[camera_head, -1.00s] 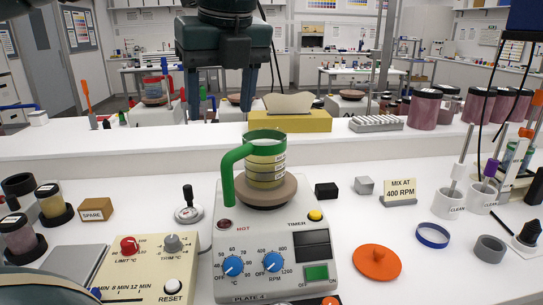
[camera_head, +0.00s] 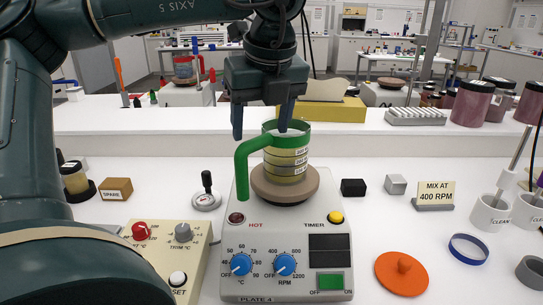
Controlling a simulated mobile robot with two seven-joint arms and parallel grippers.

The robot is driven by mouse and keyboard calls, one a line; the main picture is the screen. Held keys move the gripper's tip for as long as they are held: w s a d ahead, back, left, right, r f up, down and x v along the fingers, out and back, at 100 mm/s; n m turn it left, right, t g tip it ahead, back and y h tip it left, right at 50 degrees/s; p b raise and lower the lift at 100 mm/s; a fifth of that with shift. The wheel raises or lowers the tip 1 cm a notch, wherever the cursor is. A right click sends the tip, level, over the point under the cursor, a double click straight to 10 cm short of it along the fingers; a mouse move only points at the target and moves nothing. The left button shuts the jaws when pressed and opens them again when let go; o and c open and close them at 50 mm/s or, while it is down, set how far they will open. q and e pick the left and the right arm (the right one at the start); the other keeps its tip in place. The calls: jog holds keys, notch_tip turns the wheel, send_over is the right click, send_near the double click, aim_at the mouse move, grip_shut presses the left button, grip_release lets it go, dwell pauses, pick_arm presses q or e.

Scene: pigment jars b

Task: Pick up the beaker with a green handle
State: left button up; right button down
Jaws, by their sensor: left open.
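The beaker with a green handle (camera_head: 286,162) stands upright on the round brown top of the hot plate (camera_head: 284,240) in the middle of the head view. It has a green rim, yellowish contents and white labels. Its green handle (camera_head: 246,172) points to the left. My left gripper (camera_head: 262,128) points down above the beaker, with its fingers apart and nothing seen between them. One finger is left of the beaker by the handle's top, the other overlaps the rim in the picture. Whether they touch it, I cannot tell. My right gripper is not in view.
My left arm covers the left side of the view. A control box (camera_head: 150,236) with a red knob sits left of the plate. An orange lid (camera_head: 402,270), a blue ring (camera_head: 468,248) and a "MIX AT 400 RPM" sign (camera_head: 434,195) stand to the right, with clear white bench between.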

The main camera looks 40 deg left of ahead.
aim_at(272, 158)
pick_arm(q)
jog(key=x, duration=0.4)
jog(key=shift+a+f, duration=0.1)
jog(key=shift+f, duration=0.2)
grip_shut()
dwell(0.4)
